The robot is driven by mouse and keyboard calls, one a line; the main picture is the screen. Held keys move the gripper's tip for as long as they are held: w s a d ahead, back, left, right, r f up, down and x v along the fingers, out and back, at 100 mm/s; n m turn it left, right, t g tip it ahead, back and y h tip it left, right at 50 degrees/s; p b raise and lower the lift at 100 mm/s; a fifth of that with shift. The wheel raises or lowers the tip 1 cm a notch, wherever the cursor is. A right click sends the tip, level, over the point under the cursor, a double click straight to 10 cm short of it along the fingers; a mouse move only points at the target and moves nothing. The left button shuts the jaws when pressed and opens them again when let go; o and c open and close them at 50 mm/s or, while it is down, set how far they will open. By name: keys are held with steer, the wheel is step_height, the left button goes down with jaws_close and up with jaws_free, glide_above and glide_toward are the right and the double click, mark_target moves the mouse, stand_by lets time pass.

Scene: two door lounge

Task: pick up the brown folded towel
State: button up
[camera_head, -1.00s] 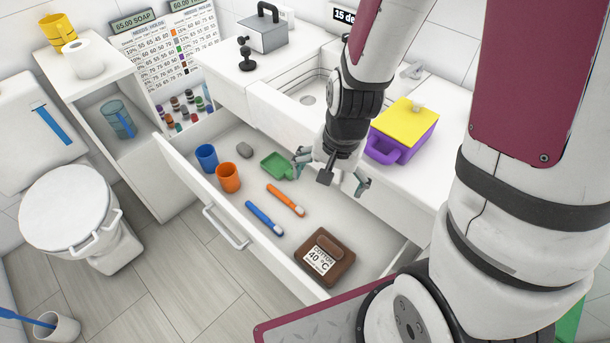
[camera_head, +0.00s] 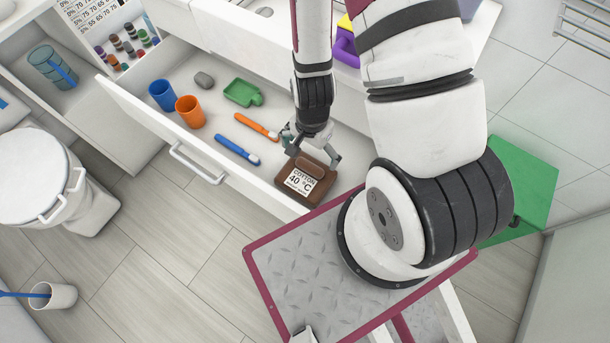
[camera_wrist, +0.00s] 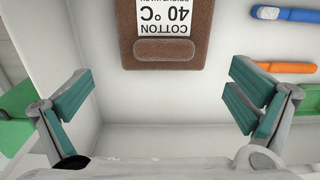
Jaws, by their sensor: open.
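The brown folded towel (camera_head: 305,181) lies flat in the open drawer, near its front right end. It carries a white label reading COTTON 40 °C. In the wrist view the towel (camera_wrist: 167,51) is at the top centre, with its rolled fold facing my gripper. My gripper (camera_head: 310,153) is open just behind and above the towel in the head view. In the wrist view its two teal-padded fingers (camera_wrist: 160,103) stand wide apart, one on each side, with nothing between them. The towel lies beyond the fingertips and does not appear to be touched.
The drawer (camera_head: 190,157) also holds a blue toothbrush (camera_head: 236,150), an orange toothbrush (camera_head: 256,127), a blue cup (camera_head: 162,95), an orange cup (camera_head: 190,111), a green tray (camera_head: 242,92) and a grey stone (camera_head: 204,80). Drawer walls surround the towel. The drawer floor between my fingers is bare.

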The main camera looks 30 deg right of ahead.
mark_target(309, 167)
step_height(309, 167, down, 4)
steer(key=shift+b, duration=0.6)
steer(key=shift+w+f+b, duration=0.15)
steer(key=shift+f+b, duration=0.1)
steer(key=shift+f, duration=1)
steer(key=shift+w+f+b, duration=0.15)
steer(key=shift+f+b, duration=0.05)
steer(key=shift+f, duration=1.05)
steer(key=c, duration=1.9)
